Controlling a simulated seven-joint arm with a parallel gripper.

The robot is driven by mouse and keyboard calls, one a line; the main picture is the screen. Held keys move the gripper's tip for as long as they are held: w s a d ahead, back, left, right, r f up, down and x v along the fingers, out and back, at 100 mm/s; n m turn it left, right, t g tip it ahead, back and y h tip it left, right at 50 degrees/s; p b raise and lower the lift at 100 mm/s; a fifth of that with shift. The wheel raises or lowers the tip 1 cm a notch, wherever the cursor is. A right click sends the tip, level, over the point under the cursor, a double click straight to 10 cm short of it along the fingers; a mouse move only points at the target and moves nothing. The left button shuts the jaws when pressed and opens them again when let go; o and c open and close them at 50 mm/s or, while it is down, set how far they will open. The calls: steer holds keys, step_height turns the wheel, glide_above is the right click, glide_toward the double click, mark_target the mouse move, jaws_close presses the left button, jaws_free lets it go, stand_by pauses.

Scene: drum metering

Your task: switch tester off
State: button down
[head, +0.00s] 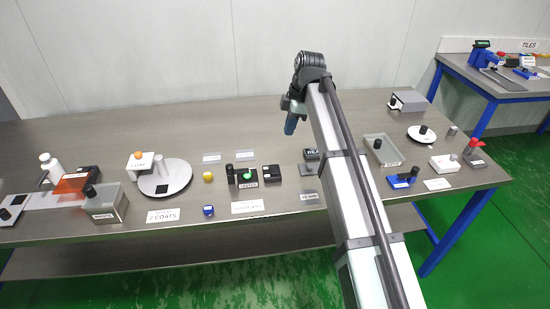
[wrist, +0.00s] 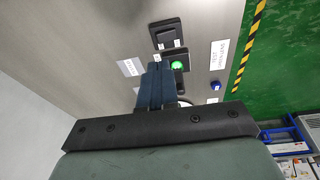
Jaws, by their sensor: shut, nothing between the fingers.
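The tester (head: 246,183) sits on the steel bench left of my arm, with a small label on its front and a bright green round button (head: 248,176) on top. In the wrist view the green button (wrist: 177,65) shows just right of my fingertips. A black box (head: 271,173) with a dark top stands beside the tester; it also shows in the wrist view (wrist: 167,34). My gripper (head: 290,126) is shut and empty, pointing down above the bench. In the wrist view its blue fingers (wrist: 157,66) partly cover the tester area; contact with the tester cannot be told.
A black upright post (head: 230,174) stands close left of the tester. A small blue item (head: 208,210), a yellow item (head: 208,177) and a white label card (head: 247,206) lie nearby. A white round turntable (head: 178,181) is further left. The bench behind the tester is mostly clear.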

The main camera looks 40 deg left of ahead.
steer(key=s, duration=0.1)
steer(key=g, duration=0.1)
glide_above(272, 167)
steer(key=d, duration=0.1)
steer(key=shift+y, duration=0.3)
steer(key=f, duration=1.1)
steer(key=shift+w, duration=0.2)
steer(key=shift+w+a+f+n, duration=0.1)
steer(key=shift+f+n, duration=0.2)
steer(key=shift+f, duration=0.8)
